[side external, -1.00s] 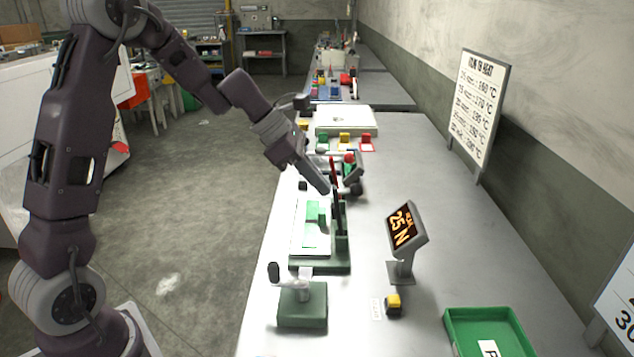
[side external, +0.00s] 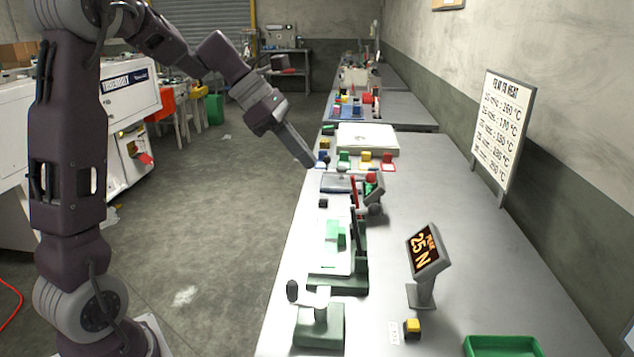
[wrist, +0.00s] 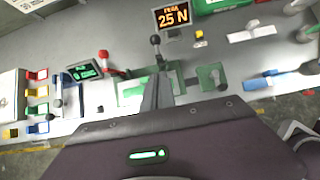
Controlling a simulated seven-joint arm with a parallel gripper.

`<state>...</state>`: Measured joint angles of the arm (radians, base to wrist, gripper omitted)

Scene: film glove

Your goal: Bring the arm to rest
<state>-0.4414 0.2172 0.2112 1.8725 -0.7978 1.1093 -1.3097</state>
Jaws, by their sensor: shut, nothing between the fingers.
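My gripper (side external: 311,163) is shut and empty in the side external view, held in the air above the left edge of the long grey bench (side external: 480,260). In the wrist view my gripper (wrist: 157,82) points at the bench with its fingers together. Below it, on the bench, stands a green fixture (side external: 337,283) with a pale plate and a green block (side external: 335,231). The wrist view also shows this fixture (wrist: 132,92), partly behind the fingers. Nothing touches the gripper in the side external view.
A display reading 25 N (side external: 424,247) stands to the right, with a yellow button (side external: 412,327) near it. A green lever base (side external: 319,326) is in front. A red-knobbed device (side external: 373,187) and a white box (side external: 367,138) stand farther back. A heat chart (side external: 503,128) stands at right.

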